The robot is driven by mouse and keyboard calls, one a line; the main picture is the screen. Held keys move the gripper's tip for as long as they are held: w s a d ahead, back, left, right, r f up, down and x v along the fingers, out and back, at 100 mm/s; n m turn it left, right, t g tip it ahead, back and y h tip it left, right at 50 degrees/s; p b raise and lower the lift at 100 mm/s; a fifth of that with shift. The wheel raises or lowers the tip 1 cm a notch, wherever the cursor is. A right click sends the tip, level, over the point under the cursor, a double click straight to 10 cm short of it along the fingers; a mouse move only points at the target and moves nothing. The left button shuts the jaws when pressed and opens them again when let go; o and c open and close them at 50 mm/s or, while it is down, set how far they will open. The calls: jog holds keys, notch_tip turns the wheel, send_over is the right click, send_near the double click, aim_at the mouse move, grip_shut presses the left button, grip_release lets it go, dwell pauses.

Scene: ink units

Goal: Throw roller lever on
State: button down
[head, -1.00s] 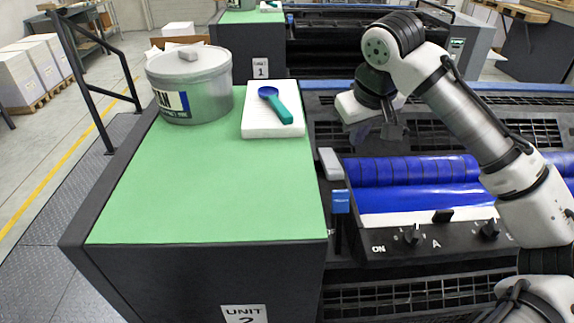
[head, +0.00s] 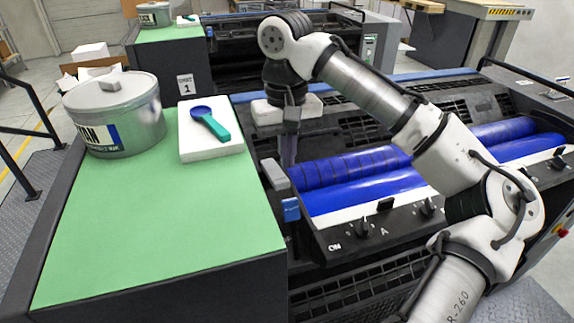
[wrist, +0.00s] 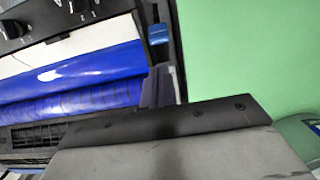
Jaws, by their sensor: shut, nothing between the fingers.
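A lever with a blue grip (head: 290,210) stands at the left end of the ink unit's front panel, beside the green-topped cabinet. A grey block (head: 274,176) sits just above and behind the grip; I cannot tell if it is part of the lever. The blue grip also shows in the wrist view (wrist: 158,35). My gripper (head: 288,163) points down, shut and empty, behind the lever near the left end of the blue rollers (head: 350,168). Its fingers (wrist: 163,88) show in the wrist view, apart from the grip.
The green cabinet top (head: 150,225) holds a metal ink can (head: 115,115) and a white block (head: 212,148) with a blue-green tool (head: 212,123). The panel has black knobs (head: 362,228) and an ON label. The front of the green top is clear.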

notch_tip(320, 180, down, 9)
jog(key=p, duration=0.1)
jog(key=shift+s, duration=0.2)
jog(key=shift+t, duration=0.3)
